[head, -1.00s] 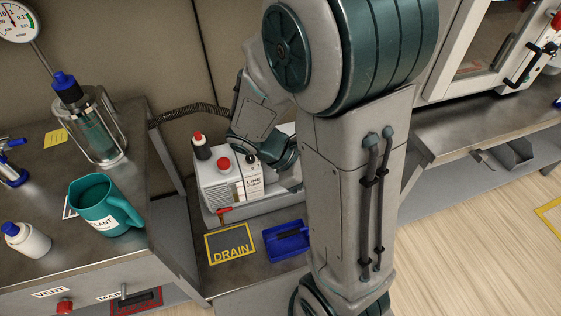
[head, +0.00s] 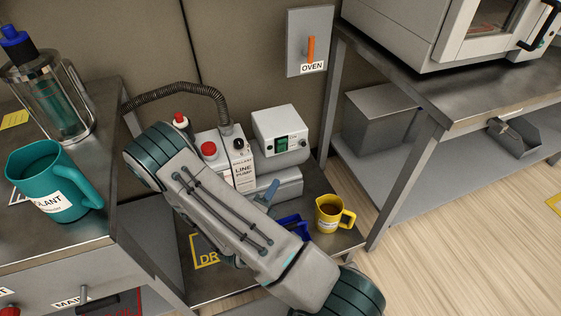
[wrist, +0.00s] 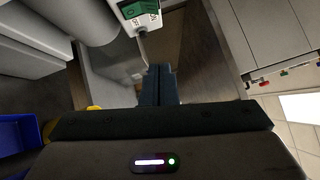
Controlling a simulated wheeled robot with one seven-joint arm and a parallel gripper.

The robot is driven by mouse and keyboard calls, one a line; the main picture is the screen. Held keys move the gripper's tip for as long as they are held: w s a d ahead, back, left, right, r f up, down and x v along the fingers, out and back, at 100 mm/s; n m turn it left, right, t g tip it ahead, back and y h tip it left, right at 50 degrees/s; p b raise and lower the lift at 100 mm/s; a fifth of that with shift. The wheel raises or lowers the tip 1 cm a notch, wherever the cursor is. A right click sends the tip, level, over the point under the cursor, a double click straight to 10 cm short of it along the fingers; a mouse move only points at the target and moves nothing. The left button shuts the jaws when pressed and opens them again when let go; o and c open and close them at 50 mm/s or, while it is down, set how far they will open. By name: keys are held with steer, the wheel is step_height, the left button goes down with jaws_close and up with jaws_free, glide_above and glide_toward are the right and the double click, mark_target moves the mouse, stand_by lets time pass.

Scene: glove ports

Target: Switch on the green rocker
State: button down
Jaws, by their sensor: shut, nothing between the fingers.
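The green rocker (head: 282,145) sits on the front of a small white box (head: 270,122), behind the line pump (head: 243,172). In the wrist view the rocker (wrist: 140,10) shows at the top edge, partly cut off, with small labels below it. I cannot tell which side of it is pressed in. My gripper (wrist: 158,72) is shut and empty. Its fingertips point toward the box and lie below the rocker in the wrist view, apart from it. In the head view my arm hides most of the gripper.
The red-capped pump and hose (head: 185,90) stand left of the box. A yellow jug (head: 329,214) and a blue tray (head: 293,226) are in front. A teal jug (head: 50,180) stands on the left bench. An OVEN switch (head: 310,45) is on the wall.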

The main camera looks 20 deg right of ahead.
steer(key=shift+w+a+f+n+t+y, duration=0.1)
steer(key=shift+a+f+n+t+y, duration=0.15)
steer(key=shift+f+n+t+y, duration=0.25)
steer(key=shift+d+f, duration=0.1)
steer(key=b, duration=0.3)
glide_toward(285, 144)
steer(key=shift+x, duration=3.05)
